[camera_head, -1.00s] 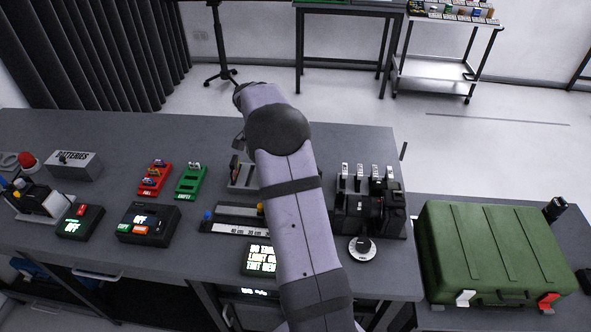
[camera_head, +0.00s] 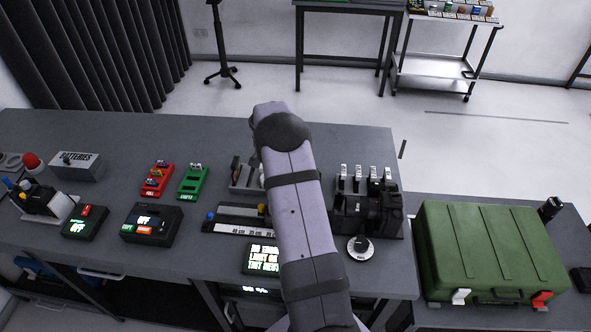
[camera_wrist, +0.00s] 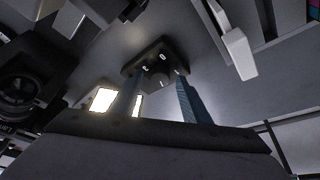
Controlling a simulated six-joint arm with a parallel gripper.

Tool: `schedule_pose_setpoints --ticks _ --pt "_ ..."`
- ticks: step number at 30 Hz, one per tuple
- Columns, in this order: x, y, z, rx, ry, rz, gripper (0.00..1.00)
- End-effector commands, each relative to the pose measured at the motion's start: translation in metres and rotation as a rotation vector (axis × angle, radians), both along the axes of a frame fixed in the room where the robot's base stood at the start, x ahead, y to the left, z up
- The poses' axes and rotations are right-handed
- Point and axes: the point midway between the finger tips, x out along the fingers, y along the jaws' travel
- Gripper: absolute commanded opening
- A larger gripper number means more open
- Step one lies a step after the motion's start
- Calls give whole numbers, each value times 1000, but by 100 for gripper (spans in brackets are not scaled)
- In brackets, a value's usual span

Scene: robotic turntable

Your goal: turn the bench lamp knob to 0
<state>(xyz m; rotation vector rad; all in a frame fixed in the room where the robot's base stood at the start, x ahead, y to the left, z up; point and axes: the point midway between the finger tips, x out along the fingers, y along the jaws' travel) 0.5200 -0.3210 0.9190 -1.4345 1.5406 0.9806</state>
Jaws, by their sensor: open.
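In the wrist view a dark square plate (camera_wrist: 148,58) carries a small round dark knob (camera_wrist: 158,79) with white marks around it; one mark looks like a 0. This seems to be the bench lamp knob. I cannot read which mark it points to. My gripper (camera_wrist: 157,84) is open, its two blue-grey fingers apart, with the knob showing between and beyond their tips. I see no clear contact. In the head view my gripper is hidden by my arm, and I cannot make out this knob.
A white dial with a black knob (camera_head: 361,247) sits in front of a black camera (camera_head: 376,215) on the grey bench (camera_head: 385,278). A lit text display (camera_head: 263,260) is left of my arm. A green case (camera_head: 490,250) stands at the right.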

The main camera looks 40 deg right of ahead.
Motion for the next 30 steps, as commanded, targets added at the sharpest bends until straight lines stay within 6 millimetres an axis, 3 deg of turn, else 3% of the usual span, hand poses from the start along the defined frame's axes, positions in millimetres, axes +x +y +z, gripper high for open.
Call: schedule_pose_setpoints --ticks 10,15,16,22,30 --pt "0 -1 -4 0 0 0 43" --pt "0 -1 -4 1 0 0 5" --pt "0 -1 -4 1 1 0 2" --pt "-1 -1 -6 1 0 32 2" --pt "-2 -1 -6 1 -1 231 2"
